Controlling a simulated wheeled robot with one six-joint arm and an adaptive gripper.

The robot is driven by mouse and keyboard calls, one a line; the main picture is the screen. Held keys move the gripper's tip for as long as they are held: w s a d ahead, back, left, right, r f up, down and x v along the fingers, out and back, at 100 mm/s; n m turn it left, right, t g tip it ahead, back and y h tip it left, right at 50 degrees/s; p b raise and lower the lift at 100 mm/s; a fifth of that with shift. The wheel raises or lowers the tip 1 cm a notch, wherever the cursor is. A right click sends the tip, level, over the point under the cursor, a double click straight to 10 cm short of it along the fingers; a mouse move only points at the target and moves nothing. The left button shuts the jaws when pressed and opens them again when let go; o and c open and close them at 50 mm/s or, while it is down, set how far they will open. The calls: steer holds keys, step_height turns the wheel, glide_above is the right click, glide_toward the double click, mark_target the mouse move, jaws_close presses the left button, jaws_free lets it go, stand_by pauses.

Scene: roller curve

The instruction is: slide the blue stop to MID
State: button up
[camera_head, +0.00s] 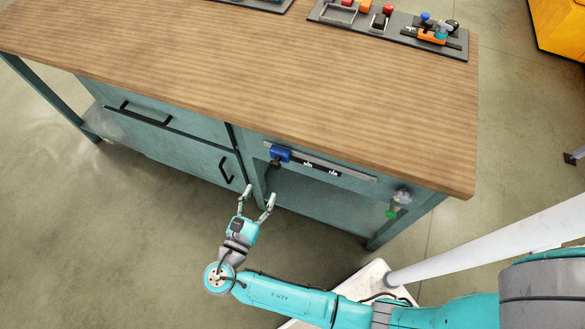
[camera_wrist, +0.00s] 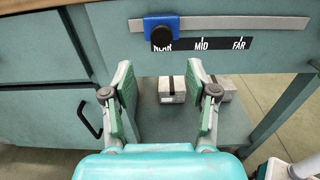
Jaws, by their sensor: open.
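The blue stop (camera_head: 279,154) sits on a grey rail (camera_head: 340,170) along the bench front, toward the rail's left end. In the wrist view the blue stop (camera_wrist: 162,29) has a dark round knob and stands over the NEAR mark. The MID mark (camera_wrist: 201,44) is to its right on the black label strip, and FAR (camera_wrist: 238,44) is farther right. My gripper (camera_head: 257,192) is open and empty, in front of the bench and a little below the stop. In the wrist view my gripper (camera_wrist: 160,75) has its two fingers apart, with the stop above and beyond the fingertips.
The bench top (camera_head: 250,80) overhangs the rail. Below the rail is an open shelf with two pale boxes (camera_wrist: 172,90). A drawer and a door with a black handle (camera_head: 226,170) are at left. A clear knob (camera_head: 402,194) and green part (camera_head: 391,213) are at right.

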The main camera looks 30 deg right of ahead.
mark_target(275, 167)
steer(key=x, duration=1)
steer(key=shift+d+r, duration=0.3)
jaws_close()
steer(key=shift+s, duration=0.1)
